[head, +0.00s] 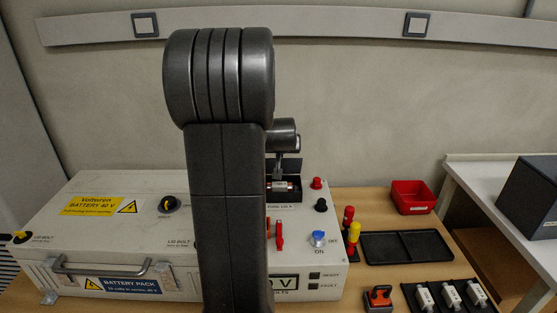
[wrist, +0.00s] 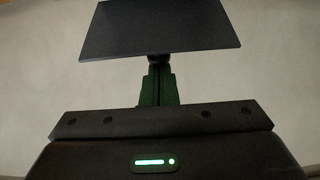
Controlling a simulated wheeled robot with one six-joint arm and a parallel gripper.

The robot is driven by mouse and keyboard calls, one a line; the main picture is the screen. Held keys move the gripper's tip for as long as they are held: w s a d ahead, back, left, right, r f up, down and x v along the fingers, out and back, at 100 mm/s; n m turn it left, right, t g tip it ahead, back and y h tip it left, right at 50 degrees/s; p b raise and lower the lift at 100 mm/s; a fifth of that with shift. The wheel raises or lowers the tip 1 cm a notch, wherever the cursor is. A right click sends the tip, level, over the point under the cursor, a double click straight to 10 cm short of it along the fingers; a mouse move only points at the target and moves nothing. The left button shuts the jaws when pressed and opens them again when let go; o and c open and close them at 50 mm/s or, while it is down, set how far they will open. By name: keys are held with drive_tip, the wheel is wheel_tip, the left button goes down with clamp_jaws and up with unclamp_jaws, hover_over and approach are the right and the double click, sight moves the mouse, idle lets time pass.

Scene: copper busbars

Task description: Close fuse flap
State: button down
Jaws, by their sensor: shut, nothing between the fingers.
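A dark panel behind the fuse looks like the raised fuse flap, partly hidden by my arm. In the wrist view a flat dark plate (wrist: 165,28), probably the flap, stands just beyond my gripper (wrist: 157,68). My gripper is shut and empty, its tips close to the plate's lower edge; I cannot tell whether they touch. My arm hides much of the bay in the head view.
The battery box (head: 115,235) fills the left. Screwdrivers (head: 351,232), a black tray (head: 407,247), a red bin (head: 412,197) and spare fuses (head: 450,296) lie right.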

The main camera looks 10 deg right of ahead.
drive_tip(key=shift+s+a+f+t+b, duration=0.1)
drive_tip(key=shift+s+f+t+b, duration=0.2)
drive_tip(key=shift+s+f+b, duration=0.15)
drive_tip(key=s+f+b, duration=0.1)
drive_tip(key=s+b, duration=0.1)
drive_tip(key=s+f+b, duration=0.1)
drive_tip(key=b, duration=0.2)
drive_tip(key=s+a+f+b, duration=0.1)
drive_tip(key=s+f+b, duration=0.1)
drive_tip(key=shift+s+a, duration=0.1)
drive_tip(key=shift+s, duration=0.25)
drive_tip(key=shift+s+a+f+b, duration=0.15)
drive_tip(key=shift+s+f+b, duration=0.45)
drive_tip(key=shift+f+b, duration=0.4)
drive_tip(key=shift+s+a+f+b, duration=0.1)
drive_tip(key=shift+s+f+b, duration=0.5)
drive_tip(key=shift+f+b, duration=0.35)
drive_tip(key=shift+s, duration=0.1)
wheel_tip(320, 180, up, 7)
drive_tip(key=p, duration=0.4)
drive_tip(key=s+f, duration=0.1)
drive_tip(key=s, duration=0.2)
drive_tip(key=s+a+f+b, duration=0.1)
drive_tip(key=s+f, duration=0.2)
drive_tip(key=s, duration=0.2)
drive_tip(key=shift+s+a+f, duration=0.35)
drive_tip(key=shift+a, duration=0.05)
